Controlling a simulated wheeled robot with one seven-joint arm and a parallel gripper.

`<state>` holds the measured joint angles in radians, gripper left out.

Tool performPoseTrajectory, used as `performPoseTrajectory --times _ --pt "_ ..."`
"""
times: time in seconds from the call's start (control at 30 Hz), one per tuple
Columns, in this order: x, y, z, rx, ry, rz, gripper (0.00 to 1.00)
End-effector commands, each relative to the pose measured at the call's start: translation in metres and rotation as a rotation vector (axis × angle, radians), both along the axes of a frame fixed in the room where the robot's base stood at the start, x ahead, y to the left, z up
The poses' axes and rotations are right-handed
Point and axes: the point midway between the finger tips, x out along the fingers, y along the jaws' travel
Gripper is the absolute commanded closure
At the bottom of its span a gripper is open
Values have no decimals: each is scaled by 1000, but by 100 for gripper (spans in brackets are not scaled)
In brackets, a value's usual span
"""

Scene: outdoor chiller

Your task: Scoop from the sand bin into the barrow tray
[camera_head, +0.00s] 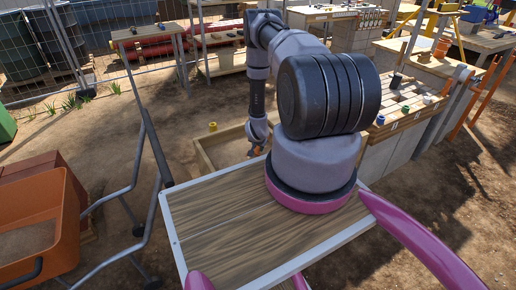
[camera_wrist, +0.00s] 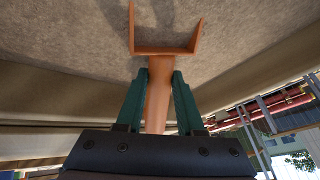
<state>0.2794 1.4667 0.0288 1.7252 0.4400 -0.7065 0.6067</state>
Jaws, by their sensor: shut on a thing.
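The sand bin (camera_head: 204,160) is a low wooden box with pale sand, partly hidden behind my arm in the head view. My gripper (camera_head: 257,146) is at the end of my arm, low over the bin's right part. In the wrist view my gripper (camera_wrist: 157,82) has two green fingers shut on the handle of an orange scoop (camera_wrist: 165,50). The scoop's open end faces the sand, which fills the top of that view; whether it touches or holds sand I cannot tell. The orange barrow tray (camera_head: 45,258) is at the left, with a sandy patch inside.
Grey metal barrow handles (camera_head: 150,150) rise between the tray and the bin. A workbench with tools (camera_head: 410,100) stands at the right, and more tables stand behind. A wire fence (camera_head: 40,50) runs at the back left. Bare dirt lies between the bin and the barrow.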

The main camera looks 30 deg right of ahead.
Motion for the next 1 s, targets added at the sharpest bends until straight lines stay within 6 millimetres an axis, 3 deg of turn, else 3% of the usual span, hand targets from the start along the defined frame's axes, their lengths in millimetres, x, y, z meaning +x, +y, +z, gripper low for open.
performPoseTrajectory --times 1.0 --pt "1 0 112 -2 -3 1 100"
